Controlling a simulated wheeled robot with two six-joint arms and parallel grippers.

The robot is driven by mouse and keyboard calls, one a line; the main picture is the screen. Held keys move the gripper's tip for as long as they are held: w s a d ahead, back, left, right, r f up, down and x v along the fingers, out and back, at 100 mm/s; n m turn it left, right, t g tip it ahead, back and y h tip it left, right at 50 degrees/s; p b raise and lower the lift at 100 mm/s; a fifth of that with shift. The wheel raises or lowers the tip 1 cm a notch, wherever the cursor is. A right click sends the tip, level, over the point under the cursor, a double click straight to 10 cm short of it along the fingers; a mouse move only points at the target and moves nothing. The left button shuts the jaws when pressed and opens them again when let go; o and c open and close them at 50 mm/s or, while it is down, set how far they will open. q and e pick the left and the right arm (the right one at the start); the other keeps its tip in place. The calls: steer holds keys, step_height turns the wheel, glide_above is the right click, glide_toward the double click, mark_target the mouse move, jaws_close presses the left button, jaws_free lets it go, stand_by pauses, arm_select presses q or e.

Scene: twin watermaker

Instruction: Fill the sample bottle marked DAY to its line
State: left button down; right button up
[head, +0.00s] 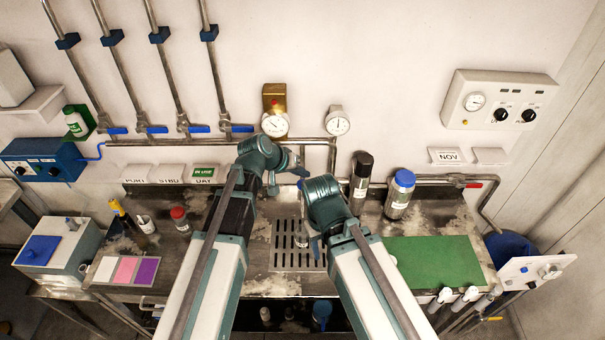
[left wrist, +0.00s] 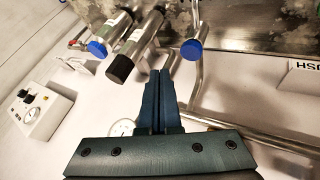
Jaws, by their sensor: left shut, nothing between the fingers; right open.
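My left gripper (head: 290,163) is shut and empty, high over the back of the bench by the wall pipe. Its closed fingers also show in the left wrist view (left wrist: 158,100), apart from a round blue knob (left wrist: 192,49) on a pipe. My right gripper (head: 314,238) is open over the drain grate (head: 285,259). A small clear bottle (head: 301,231) stands at the grate beside it, partly hidden by my arm; I cannot read its marking or its water level.
A black-capped cylinder (head: 361,176) and a blue-capped cylinder (head: 400,194) stand right of my grippers. A red-capped bottle (head: 180,220) and a white-labelled container (head: 146,224) stand at left. Blue-handled valves (head: 199,128) line the wall.

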mark_target(300, 186)
arm_select(q)
steer(key=shift+n+t+h, duration=0.3)
steer(key=shift+n+t, duration=0.1)
steer(key=shift+t, duration=0.2)
steer(key=w+r, duration=0.1)
steer(key=w+r+p, duration=0.1)
steer(key=w, duration=0.1)
steer(key=w+r, duration=0.1)
steer(key=shift+w+a+r+p, duration=0.15)
steer(key=shift+a+r+p, duration=0.2)
steer(key=shift+r, duration=0.05)
arm_select(e)
steer(key=shift+w+r, duration=0.15)
steer(key=shift+r, duration=0.4)
steer(key=shift+w+r, duration=0.15)
steer(key=shift+r, duration=0.4)
arm_select(q)
steer(key=shift+f, duration=0.15)
arm_select(e)
steer(key=shift+f, duration=0.15)
arm_select(q)
steer(key=f+b, duration=0.8)
steer(key=b, duration=0.1)
steer(key=shift+s+f, duration=0.35)
steer(key=shift+f, duration=0.05)
arm_select(e)
step_height(300, 186, down, 9)
steer(key=shift+s, duration=0.25)
arm_select(q)
steer(key=shift+b, duration=0.3)
